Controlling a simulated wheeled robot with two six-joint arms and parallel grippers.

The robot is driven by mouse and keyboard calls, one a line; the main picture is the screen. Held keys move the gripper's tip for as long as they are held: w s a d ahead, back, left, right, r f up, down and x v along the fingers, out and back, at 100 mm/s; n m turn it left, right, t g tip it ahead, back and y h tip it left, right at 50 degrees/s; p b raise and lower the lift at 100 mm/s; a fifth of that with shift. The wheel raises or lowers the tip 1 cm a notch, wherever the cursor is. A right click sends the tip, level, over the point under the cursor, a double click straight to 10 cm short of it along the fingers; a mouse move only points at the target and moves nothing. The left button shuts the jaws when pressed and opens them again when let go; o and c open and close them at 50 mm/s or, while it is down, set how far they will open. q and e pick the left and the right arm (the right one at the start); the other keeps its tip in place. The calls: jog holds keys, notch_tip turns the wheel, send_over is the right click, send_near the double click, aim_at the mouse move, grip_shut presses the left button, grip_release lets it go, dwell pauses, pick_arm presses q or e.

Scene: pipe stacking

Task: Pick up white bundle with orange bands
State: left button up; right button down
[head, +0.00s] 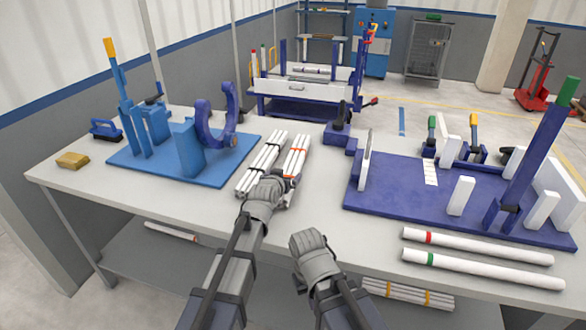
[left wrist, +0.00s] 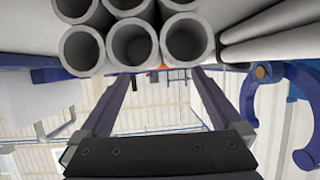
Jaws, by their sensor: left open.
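The white bundle with orange bands (head: 297,153) lies on the table, its near end partly hidden by my left gripper. A second white bundle with black bands (head: 262,162) lies close to its left. My left gripper (head: 288,183) is at the near end of the orange-banded bundle. In the left wrist view, the open pipe ends (left wrist: 133,42) fill the top, with a bit of orange behind them. The two dark fingers of my left gripper (left wrist: 158,82) are spread apart and reach toward the bundle; whether they touch it is unclear. My right gripper is hidden beyond its wrist.
A blue fixture (head: 187,150) stands at left and a dark blue fixture plate (head: 400,190) at right. Two white pipes with red (head: 480,246) and green (head: 485,269) bands lie at the front right. A blue cart (head: 305,108) stands behind. Bare table surrounds the bundles.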

aim_at(288, 173)
pick_arm(q)
jog(key=b+x, duration=0.2)
jog(key=x, duration=0.3)
jog(key=shift+d+f, duration=0.2)
jog(key=shift+s+r, duration=0.1)
jog(key=shift+c, duration=0.5)
grip_shut()
